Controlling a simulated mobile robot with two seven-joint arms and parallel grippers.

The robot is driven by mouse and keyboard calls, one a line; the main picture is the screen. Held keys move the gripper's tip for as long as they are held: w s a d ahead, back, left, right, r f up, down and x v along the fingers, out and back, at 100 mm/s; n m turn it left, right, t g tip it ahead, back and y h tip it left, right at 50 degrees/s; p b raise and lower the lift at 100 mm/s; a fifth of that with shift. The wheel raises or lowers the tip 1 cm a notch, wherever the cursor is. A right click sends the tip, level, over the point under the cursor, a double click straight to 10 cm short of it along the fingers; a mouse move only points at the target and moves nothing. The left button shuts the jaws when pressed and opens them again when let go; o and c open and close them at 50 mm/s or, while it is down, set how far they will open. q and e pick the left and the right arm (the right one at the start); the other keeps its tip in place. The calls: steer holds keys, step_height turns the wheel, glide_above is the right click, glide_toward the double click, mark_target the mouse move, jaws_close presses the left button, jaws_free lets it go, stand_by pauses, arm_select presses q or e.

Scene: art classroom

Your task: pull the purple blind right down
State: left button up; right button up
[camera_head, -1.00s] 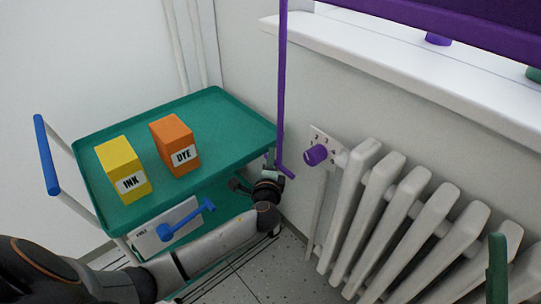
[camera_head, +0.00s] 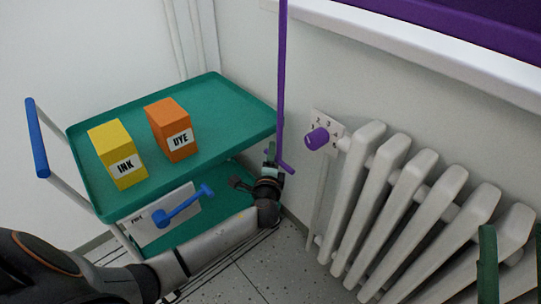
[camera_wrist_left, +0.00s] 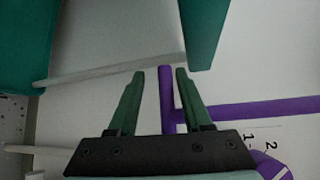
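The purple blind (camera_head: 480,30) hangs at the upper right, its lower bar still above the white sill, with a gap between. A long purple pull rod (camera_head: 282,80) hangs down on its left and ends in a short crossbar (camera_head: 282,162). My left gripper (camera_head: 274,158) is at this lower end. In the left wrist view the crossbar (camera_wrist_left: 166,90) lies between the two green fingers, which stand apart, with a clear gap on the left and the bar closer to the right finger. My right gripper (camera_head: 512,262) shows only as two separated green fingers at the lower right edge.
A teal trolley (camera_head: 90,180) with a yellow INK box (camera_head: 118,155) and an orange DYE box (camera_head: 172,130) stands beside my left arm. A white radiator (camera_head: 400,200) with a purple valve knob (camera_head: 317,138) stands right of the rod. The white sill (camera_head: 400,45) is above it.

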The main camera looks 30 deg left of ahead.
arm_select(q)
steer(key=shift+r, duration=0.1)
steer(key=p+v, duration=0.3)
steer(key=v, duration=0.9)
steer(key=shift+s+p, duration=0.25)
steer(key=shift+p, duration=0.05)
steer(key=shift+d, duration=0.1)
